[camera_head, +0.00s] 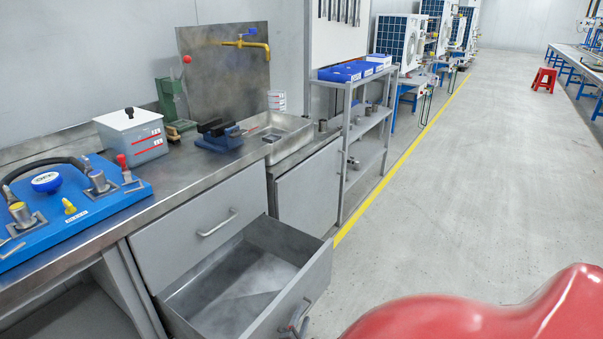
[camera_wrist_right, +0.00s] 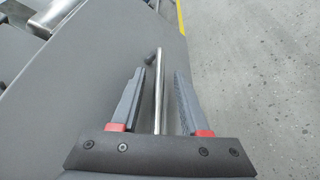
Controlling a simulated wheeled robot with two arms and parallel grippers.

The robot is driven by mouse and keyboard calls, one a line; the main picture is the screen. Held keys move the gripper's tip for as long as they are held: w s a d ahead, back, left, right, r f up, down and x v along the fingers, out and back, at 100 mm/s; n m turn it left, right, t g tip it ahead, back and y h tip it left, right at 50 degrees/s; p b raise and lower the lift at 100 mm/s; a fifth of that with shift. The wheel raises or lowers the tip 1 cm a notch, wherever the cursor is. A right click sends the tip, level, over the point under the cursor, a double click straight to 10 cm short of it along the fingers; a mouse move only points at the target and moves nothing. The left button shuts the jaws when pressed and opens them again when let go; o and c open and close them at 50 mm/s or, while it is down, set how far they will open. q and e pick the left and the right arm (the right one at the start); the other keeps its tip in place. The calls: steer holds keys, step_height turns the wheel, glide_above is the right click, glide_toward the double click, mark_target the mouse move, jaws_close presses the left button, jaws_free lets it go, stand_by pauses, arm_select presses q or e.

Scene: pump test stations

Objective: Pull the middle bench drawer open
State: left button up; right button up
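In the head view, the bench has a closed upper drawer (camera_head: 200,228) with a bar handle (camera_head: 217,224). The drawer below it (camera_head: 240,285) stands pulled well out, and its inside looks empty. Whether another drawer sits beneath is hidden. My left gripper is not in view.
The bench top holds a blue fixture board (camera_head: 75,215), a grey box (camera_head: 130,135), a blue vise (camera_head: 220,135) and a metal tray (camera_head: 275,135). A shelf rack (camera_head: 352,130) stands beyond the bench. The floor (camera_head: 440,190) to the right is open.

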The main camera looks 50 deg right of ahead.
steer(key=p+v, duration=0.1)
steer(key=v, duration=1.6)
steer(key=shift+s+p, duration=0.25)
steer(key=shift+p, duration=0.05)
steer(key=shift+a+r, duration=0.1)
steer(key=shift+a, duration=0.05)
